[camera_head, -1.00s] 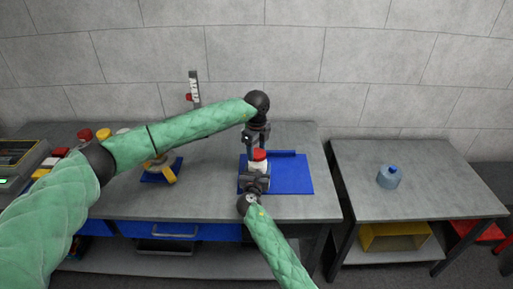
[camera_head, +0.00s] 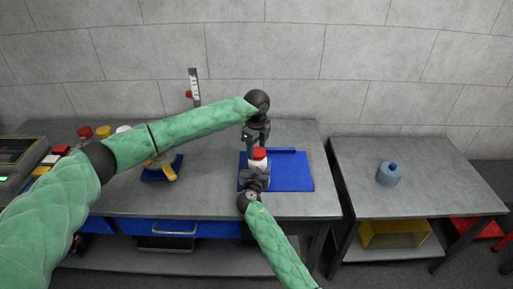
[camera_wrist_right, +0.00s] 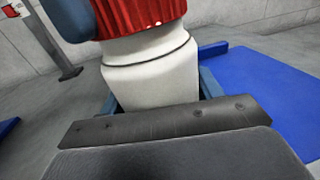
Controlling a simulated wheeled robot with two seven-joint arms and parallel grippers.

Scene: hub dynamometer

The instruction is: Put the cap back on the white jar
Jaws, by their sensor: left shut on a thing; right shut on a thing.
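The white jar (camera_head: 259,166) stands upright at the left part of the blue mat (camera_head: 292,176). The red cap (camera_head: 260,153) sits on top of the jar, and in the right wrist view the red cap (camera_wrist_right: 140,15) covers the jar's mouth. My left gripper (camera_head: 257,146) comes from above and is shut on the cap. My right gripper (camera_head: 257,173) comes from the front and is shut on the jar's body; in the right wrist view the white jar (camera_wrist_right: 152,75) is between its fingers. The cap's far side is hidden.
A blue tray with a yellow-handled thing (camera_head: 166,170) lies to the left. Red and yellow lidded items (camera_head: 103,132) stand behind my left arm. A ruler stand (camera_head: 195,88) rises at the back. A blue jug (camera_head: 388,174) stands on the right table. The mat's right part is clear.

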